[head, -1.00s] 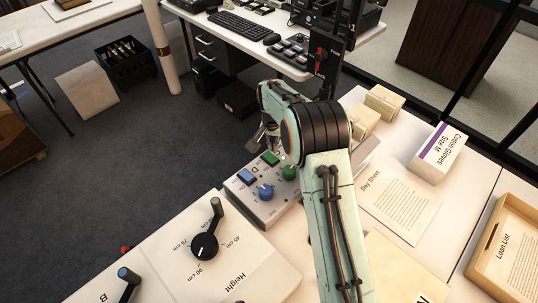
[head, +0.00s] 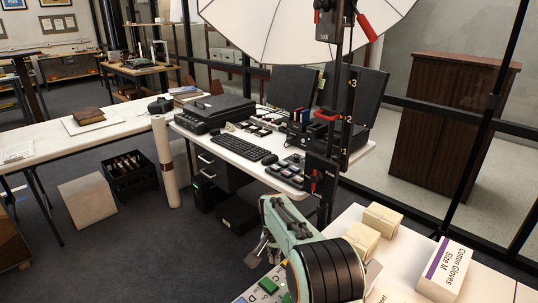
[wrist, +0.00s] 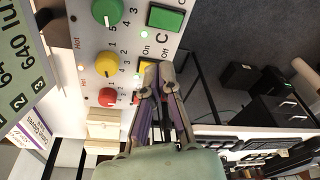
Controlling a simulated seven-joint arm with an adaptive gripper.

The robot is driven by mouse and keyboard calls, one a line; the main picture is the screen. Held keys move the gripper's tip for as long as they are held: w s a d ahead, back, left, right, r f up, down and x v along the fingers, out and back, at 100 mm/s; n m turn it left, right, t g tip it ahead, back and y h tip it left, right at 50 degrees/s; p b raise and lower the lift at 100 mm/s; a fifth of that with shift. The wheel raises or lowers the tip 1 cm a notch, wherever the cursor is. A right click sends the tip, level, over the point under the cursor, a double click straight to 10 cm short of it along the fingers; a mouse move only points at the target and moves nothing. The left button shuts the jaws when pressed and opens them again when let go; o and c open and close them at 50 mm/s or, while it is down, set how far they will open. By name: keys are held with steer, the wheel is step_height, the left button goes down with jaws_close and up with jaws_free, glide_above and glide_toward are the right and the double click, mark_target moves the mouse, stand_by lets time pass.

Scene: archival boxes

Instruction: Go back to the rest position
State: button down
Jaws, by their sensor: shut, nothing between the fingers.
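My gripper (wrist: 160,75) is shut and empty in the wrist view, its fingertips in front of the light grey control panel (wrist: 150,42). I cannot tell whether they touch it. The panel carries a green knob (wrist: 107,12), a yellow knob (wrist: 105,64), a red knob (wrist: 107,97) and a green button (wrist: 165,18). In the head view, my gripper (head: 261,249) is partly hidden behind my bent arm, above the panel's far edge.
Two small tan boxes (head: 383,219) and a white Cotton Gloves box (head: 445,268) stand on the white table right of my arm. A desk with a keyboard (head: 237,146) lies beyond. A black stand (head: 333,150) rises behind my arm. Open floor (head: 150,240) lies left.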

steer(key=d+r+t, duration=0.2)
steer(key=d+r, duration=0.1)
steer(key=r, duration=0.8)
steer(key=s+d+r, duration=0.4)
steer(key=s+r, duration=0.5)
steer(key=s, duration=0.4)
steer(key=s+f+n+g, duration=0.2)
steer(key=s+f, duration=0.3)
steer(key=s, duration=0.7)
steer(key=s+f+n+g+y, duration=0.1)
steer(key=s+f, duration=0.4)
steer(key=s, duration=0.7)
steer(key=shift+s+f+n+g, duration=0.2)
steer(key=shift+s+n+g, duration=0.1)
steer(key=shift+n+g, duration=0.35)
